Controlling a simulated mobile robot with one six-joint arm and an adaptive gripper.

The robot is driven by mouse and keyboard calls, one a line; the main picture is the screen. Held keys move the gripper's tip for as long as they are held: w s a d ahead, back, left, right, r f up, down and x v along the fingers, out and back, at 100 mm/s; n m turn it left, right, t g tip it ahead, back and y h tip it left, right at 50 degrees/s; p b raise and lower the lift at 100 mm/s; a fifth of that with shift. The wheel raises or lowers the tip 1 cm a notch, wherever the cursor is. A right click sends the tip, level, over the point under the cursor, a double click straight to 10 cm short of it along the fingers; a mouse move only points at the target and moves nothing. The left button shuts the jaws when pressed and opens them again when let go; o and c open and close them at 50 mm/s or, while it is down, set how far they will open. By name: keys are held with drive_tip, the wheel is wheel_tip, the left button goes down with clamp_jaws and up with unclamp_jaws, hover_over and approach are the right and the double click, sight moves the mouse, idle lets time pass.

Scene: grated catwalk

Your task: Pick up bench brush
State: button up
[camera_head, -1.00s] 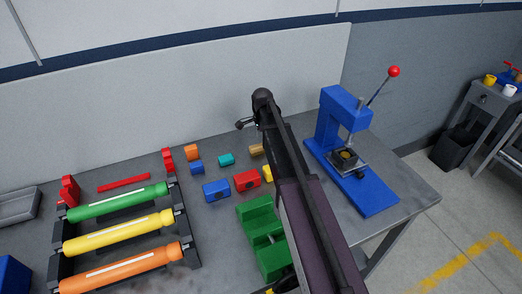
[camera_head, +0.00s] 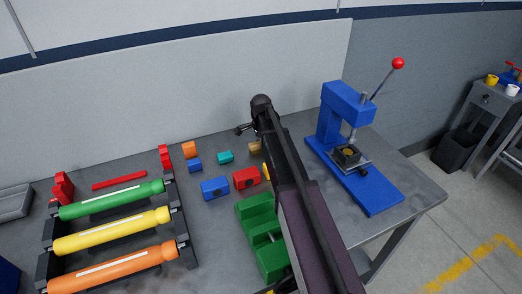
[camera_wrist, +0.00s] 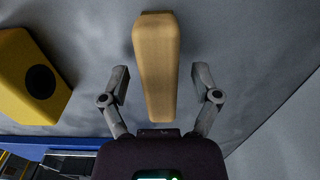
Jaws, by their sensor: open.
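A tan, wood-coloured piece (camera_wrist: 157,60), which looks like the bench brush's handle, fills the middle of the wrist view, its narrow end toward my gripper. My gripper (camera_wrist: 159,78) is open, with one finger on each side of it and gaps between. Bristles are not visible. In the head view a small tan piece (camera_head: 255,146) shows beside my arm, partly hidden by it. My gripper (camera_head: 243,129) shows there only as a small dark part near the back wall.
A yellow block with a round hole (camera_wrist: 37,78) lies left of the tan piece. Blue (camera_head: 214,188) and red (camera_head: 246,178) blocks, a green stepped block (camera_head: 259,225) and a roller rack (camera_head: 180,215) stand left of my arm. A blue press (camera_head: 365,188) stands right.

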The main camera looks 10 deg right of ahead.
drive_tip(key=shift+f, duration=0.35)
drive_tip(key=shift+c, duration=0.2)
clamp_jaws()
